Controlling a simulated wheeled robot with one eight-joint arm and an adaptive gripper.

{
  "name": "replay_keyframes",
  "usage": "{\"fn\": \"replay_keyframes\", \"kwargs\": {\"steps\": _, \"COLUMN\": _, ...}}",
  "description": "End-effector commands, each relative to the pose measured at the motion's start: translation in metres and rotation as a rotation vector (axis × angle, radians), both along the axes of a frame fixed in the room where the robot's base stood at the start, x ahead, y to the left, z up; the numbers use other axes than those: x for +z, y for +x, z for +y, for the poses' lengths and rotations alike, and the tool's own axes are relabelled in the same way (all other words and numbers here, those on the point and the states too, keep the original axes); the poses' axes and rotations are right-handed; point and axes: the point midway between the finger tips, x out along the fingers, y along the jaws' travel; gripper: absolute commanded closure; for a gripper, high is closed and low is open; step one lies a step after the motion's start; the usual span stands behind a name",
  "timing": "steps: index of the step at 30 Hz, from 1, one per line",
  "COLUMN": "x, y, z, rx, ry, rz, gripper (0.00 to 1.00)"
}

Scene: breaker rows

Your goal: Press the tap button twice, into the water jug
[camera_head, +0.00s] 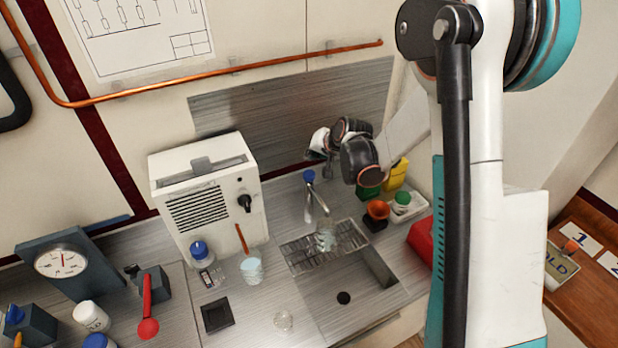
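The tap (318,197) stands behind the sink, with a blue round button (309,176) on top and a metal spout reaching down to the right. A small clear vessel (326,240), which looks like the water jug, stands on the wire rack under the spout. My gripper (326,170) is above and slightly right of the blue button, close to it in the picture. A gap shows between them, but its depth is unclear. My gripper's fingers are small and partly hidden by my wrist, so I cannot tell whether they are open or shut.
The sink basin (365,292) is in front of the rack. A white machine (205,190) and a clear cup (252,270) stand left. An orange funnel (377,209), green and yellow containers, and a white-and-green jar (401,203) stand right. A copper pipe (240,68) crosses the wall.

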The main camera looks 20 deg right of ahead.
Motion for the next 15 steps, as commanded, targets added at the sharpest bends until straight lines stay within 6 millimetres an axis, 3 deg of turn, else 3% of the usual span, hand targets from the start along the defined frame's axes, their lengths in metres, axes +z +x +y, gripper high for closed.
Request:
{"fn": "replay_keyframes", "kwargs": {"steps": 6, "x": -0.033, "y": 0.000, "z": 0.000, "rx": 0.000, "ry": 0.000, "rz": 0.000, "gripper": 1.00}}
{"fn": "replay_keyframes", "kwargs": {"steps": 15, "x": -0.040, "y": 0.000, "z": 0.000, "rx": 0.000, "ry": 0.000, "rz": 0.000, "gripper": 1.00}}
